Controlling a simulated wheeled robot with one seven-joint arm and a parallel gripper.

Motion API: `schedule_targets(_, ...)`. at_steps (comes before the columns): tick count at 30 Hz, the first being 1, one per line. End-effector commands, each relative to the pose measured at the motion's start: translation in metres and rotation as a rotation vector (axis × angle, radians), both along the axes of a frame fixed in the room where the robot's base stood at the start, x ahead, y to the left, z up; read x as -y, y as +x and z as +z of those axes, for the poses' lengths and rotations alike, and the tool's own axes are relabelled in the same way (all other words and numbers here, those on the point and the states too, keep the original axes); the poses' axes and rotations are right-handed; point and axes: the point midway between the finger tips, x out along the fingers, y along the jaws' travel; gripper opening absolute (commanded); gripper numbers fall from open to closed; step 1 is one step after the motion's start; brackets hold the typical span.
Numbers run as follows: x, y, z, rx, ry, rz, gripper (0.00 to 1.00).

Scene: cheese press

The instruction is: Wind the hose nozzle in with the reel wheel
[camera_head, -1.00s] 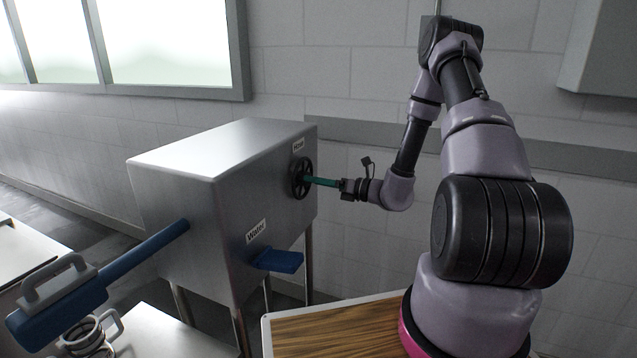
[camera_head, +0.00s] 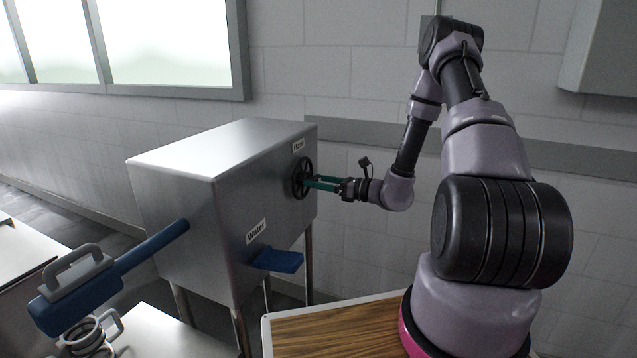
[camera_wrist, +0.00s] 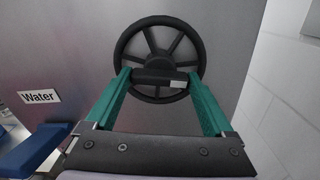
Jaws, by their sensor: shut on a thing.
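The black spoked reel wheel (camera_head: 302,178) is on the side of a steel cabinet, under a label reading "Hose"; it fills the upper middle of the wrist view (camera_wrist: 122,51). My gripper (camera_head: 312,184) is at the wheel, its two green fingers shut on the wheel's black middle bar, one finger on each side in the wrist view (camera_wrist: 158,78). The blue hose nozzle (camera_head: 75,306) with a grey handle is at the lower left, on a blue hose (camera_head: 155,244) that runs into the cabinet's front.
The steel cabinet (camera_head: 190,175) stands on legs. A blue lever (camera_head: 278,260) sticks out below the "Water" label. A wooden-topped surface (camera_head: 335,328) is in front of my arm. Metal rings (camera_head: 88,335) lie under the nozzle. A grey wall is behind the arm.

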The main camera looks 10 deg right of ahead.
Motion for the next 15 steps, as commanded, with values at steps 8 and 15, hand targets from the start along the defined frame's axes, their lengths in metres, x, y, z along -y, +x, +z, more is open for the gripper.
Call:
schedule_targets(8, 0.0006, -0.0012, -0.0019, -0.004, -0.002, 0.001, 1.0)
schedule_targets(15, 0.0053, -0.0034, -0.0012, -0.004, -0.002, -0.002, 1.0)
